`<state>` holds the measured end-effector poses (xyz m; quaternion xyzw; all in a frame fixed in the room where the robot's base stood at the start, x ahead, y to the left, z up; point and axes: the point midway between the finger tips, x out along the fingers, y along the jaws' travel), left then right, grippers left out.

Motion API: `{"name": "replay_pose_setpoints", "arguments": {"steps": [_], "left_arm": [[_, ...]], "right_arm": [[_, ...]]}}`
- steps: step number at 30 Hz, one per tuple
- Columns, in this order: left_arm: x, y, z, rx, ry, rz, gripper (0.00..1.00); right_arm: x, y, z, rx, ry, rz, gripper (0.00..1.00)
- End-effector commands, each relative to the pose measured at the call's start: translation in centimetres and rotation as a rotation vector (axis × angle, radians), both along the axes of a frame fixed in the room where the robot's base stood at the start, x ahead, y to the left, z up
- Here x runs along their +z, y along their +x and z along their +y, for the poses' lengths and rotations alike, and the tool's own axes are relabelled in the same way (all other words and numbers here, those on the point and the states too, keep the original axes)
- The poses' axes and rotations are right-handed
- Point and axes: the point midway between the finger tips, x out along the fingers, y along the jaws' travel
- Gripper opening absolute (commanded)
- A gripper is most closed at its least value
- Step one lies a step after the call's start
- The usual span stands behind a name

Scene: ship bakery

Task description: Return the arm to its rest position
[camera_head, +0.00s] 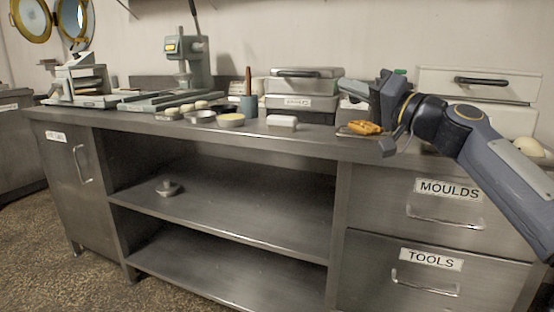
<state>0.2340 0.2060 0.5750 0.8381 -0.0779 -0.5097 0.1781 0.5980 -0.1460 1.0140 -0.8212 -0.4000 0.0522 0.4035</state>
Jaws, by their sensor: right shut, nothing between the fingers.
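My right arm comes in from the right edge in the camera head view. My right gripper (372,112) is shut and empty, over the right part of the steel counter above the MOULDS drawer. A yellow-orange item (365,128) lies on a small flat piece at the counter's front edge, just below and beside the gripper. I cannot tell whether the gripper touches it. My left gripper is not in view.
The steel counter (310,144) holds a lever press (188,55), a scale-like device (80,82), a metal box (303,88), a white block (282,121) and a round yellow-topped tin (231,120). White drawers (480,84) stand behind my arm. The shelves below are open, with one small item (168,187).

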Motion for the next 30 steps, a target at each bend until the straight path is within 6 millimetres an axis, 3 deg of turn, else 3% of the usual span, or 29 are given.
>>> {"name": "replay_pose_setpoints", "arguments": {"steps": [8, 13, 17, 21, 24, 30], "left_arm": [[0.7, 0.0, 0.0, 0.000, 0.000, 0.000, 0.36], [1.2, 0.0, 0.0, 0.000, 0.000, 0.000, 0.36], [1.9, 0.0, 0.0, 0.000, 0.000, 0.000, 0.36], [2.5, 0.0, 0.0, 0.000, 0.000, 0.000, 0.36], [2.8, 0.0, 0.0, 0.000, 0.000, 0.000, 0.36], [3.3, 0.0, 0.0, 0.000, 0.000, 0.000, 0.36]], "right_arm": [[-4.5, -4.4, 3.3, 0.006, -0.229, 0.091, 0.00], [-9.9, -8.7, 3.6, -0.018, -0.417, 0.198, 0.00], [-15.9, -13.7, 1.9, -0.060, -0.577, 0.331, 0.00], [-23.5, -20.4, -1.5, -0.116, -0.712, 0.506, 0.00], [-28.0, -24.6, -3.4, -0.143, -0.763, 0.613, 0.00], [-34.9, -31.3, -5.5, -0.163, -0.813, 0.769, 0.00]]}}
